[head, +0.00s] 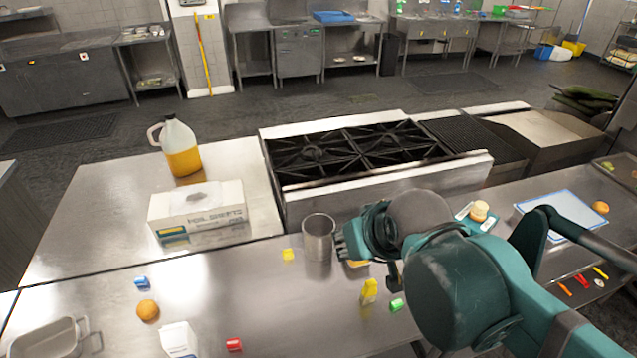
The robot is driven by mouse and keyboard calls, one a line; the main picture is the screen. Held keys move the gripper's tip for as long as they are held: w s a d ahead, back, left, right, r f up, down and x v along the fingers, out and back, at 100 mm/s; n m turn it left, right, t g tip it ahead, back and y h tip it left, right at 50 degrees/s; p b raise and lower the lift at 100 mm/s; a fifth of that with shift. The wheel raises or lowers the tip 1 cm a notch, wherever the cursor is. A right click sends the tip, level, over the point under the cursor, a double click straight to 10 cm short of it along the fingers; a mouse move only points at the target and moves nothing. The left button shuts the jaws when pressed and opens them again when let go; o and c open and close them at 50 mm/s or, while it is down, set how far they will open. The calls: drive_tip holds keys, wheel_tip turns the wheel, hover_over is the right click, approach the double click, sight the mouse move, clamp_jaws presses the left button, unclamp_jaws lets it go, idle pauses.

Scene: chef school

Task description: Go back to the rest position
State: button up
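My arm reaches in from the lower right in the head view, bent over the steel counter (270,320). My gripper (350,245) is at its left end, just right of a metal cup (319,238). Arm links cover much of the gripper, and its fingers are not clear enough to show whether it is open or shut. I see nothing clearly held. A yellowish item (357,264) shows partly below the gripper; I cannot tell whether they touch.
A stove (385,183) stands behind the arm. A jug (181,148) and a foil box (200,214) stand at left. Yellow (369,291), green (396,305), red (234,345) and blue (141,283) items lie on the counter. A blue-edged board (560,213) lies at right.

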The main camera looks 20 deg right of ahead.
wheel_tip(320, 180, down, 10)
drive_tip(key=b, duration=1)
drive_tip(key=shift+f, duration=0.25)
idle(0.6)
